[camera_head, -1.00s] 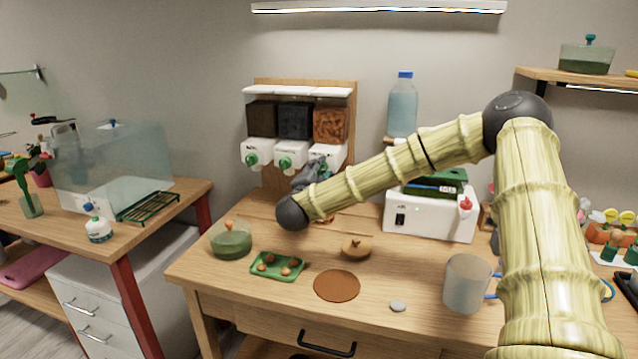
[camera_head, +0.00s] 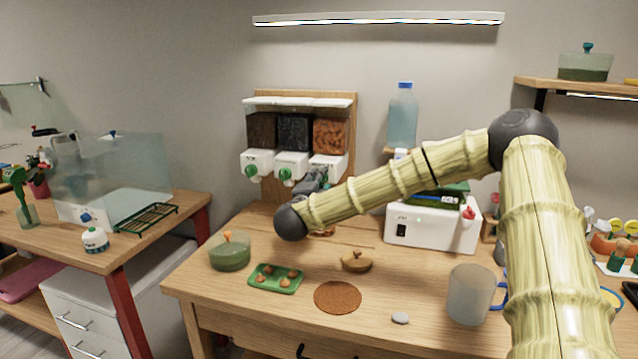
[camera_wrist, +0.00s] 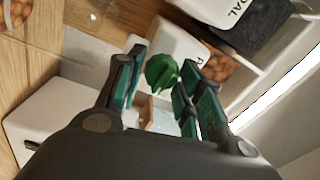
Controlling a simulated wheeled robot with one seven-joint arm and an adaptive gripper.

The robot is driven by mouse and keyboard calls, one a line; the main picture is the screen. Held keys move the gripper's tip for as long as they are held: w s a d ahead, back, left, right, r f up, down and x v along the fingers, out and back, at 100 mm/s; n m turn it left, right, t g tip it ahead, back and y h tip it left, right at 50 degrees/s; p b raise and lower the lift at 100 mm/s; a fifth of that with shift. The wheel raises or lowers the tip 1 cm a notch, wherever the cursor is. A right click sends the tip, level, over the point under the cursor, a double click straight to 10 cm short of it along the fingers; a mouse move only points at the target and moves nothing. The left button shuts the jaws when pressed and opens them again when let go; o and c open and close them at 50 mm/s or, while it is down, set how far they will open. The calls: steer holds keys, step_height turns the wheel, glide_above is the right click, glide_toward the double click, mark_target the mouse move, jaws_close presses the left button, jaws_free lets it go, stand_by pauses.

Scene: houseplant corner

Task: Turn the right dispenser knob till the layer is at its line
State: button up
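The right dispenser (camera_head: 328,166) is a white box under a hopper of orange-brown pieces (camera_head: 331,136). Its green knob (camera_wrist: 160,73) shows in the wrist view, but my gripper hides it in the head view. My gripper (camera_head: 318,176) is in front of that dispenser. In the wrist view my gripper's (camera_wrist: 163,68) teal fingers stand on either side of the knob, apart, with a small gap on the left; contact on the right is unclear. A clear vessel with brown balls (camera_wrist: 18,12) is partly visible at the wrist view's top left. Its layer and line cannot be read.
Two more dispensers with green knobs (camera_head: 252,170) stand to the left. A white machine (camera_head: 430,226) stands right of my gripper, with a blue-capped bottle (camera_head: 403,115) behind. A green tray (camera_head: 275,279), brown mat (camera_head: 338,297) and grey mug (camera_head: 472,294) lie nearer on the table.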

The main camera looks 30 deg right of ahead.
steer(key=shift+o, duration=1.4)
steer(key=shift+d, duration=0.1)
steer(key=v, duration=1.2)
